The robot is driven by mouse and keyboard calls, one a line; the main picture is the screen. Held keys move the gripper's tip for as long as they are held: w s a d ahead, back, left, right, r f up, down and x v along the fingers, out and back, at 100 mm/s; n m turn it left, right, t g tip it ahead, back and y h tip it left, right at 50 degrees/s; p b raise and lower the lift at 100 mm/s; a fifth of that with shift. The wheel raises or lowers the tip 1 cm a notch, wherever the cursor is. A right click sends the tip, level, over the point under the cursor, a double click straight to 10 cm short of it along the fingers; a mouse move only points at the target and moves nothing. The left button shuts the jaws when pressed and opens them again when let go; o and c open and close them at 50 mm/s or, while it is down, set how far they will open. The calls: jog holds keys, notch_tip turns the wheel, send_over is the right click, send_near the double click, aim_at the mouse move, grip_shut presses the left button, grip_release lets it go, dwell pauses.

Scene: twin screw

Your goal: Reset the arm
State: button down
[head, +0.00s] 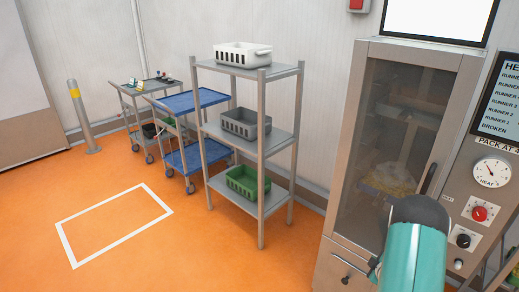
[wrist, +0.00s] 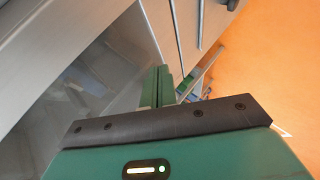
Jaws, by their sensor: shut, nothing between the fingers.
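My arm (head: 415,245) shows as a teal link with a dark rounded top at the lower right of the head view, in front of the grey cabinet. In the wrist view, my gripper (wrist: 162,86) has its green fingers together, shut and empty. The fingers point past the cabinet's glass and metal frame toward the shelf and orange floor. In the head view I cannot make out the fingers.
The glass-doored cabinet (head: 392,150) stands close to my arm, with a dial panel (head: 483,205) to its right. A metal shelf (head: 232,68) holds white, grey and green baskets. A blue cart (head: 190,101) and a grey cart (head: 128,90) stand behind. The orange floor at left is clear.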

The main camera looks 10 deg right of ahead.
jog(key=w+a+r+m+g, duration=0.1)
jog(key=w+a+r, duration=0.15)
jog(key=r, duration=0.55)
jog(key=w+a+r+m, duration=0.1)
jog(key=a+r+m, duration=0.15)
jog(key=r, duration=0.45)
jog(key=s+a+r+m+g, duration=0.15)
jog(key=s+a+r, duration=0.25)
jog(key=a+r, duration=0.95)
jog(key=s+a+r+m+g+y, duration=0.1)
jog(key=s+a+r+m, duration=0.1)
jog(key=s+a+r, duration=0.4)
jog(key=s+a+r+m+g+y, duration=0.1)
jog(key=s+a+r, duration=0.5)
jog(key=s+a, duration=0.7)
jog(key=s+m+y, duration=0.1)
jog(key=s, duration=0.5)
jog(key=shift+s+a, duration=0.2)
jog(key=shift+a, duration=0.05)
jog(key=shift+d+m+g, duration=0.2)
jog(key=shift+m+g, duration=0.05)
jog(key=shift+m, duration=0.05)
